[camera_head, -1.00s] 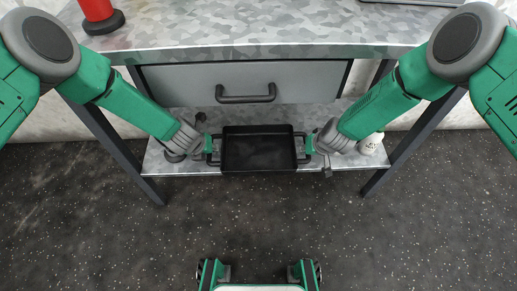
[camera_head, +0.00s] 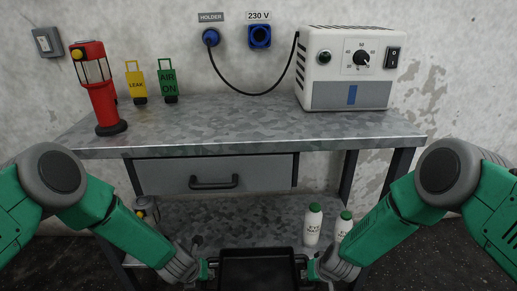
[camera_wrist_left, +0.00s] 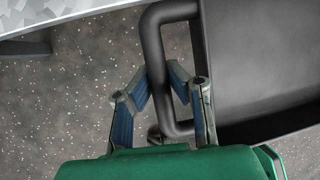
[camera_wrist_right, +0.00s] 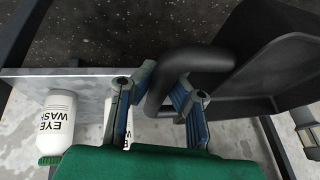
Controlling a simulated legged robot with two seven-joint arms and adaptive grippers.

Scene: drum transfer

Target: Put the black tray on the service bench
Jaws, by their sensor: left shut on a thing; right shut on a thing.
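The black tray (camera_head: 257,268) is at the bottom middle of the head view, between my two grippers, its lower part cut off by the frame edge. My left gripper (camera_head: 207,268) is shut on its left handle; the left wrist view shows the fingers around the handle (camera_wrist_left: 154,60). My right gripper (camera_head: 309,268) is shut on the opposite handle, which shows in the right wrist view (camera_wrist_right: 190,62). The tray looks empty where seen. The service bench (camera_head: 235,122) has a grey mottled top, above and beyond the tray. Bare floor shows beneath the left handle.
Below are a drawer (camera_head: 260,172) and a shelf (camera_head: 235,213) with eye wash bottles (camera_head: 313,226).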

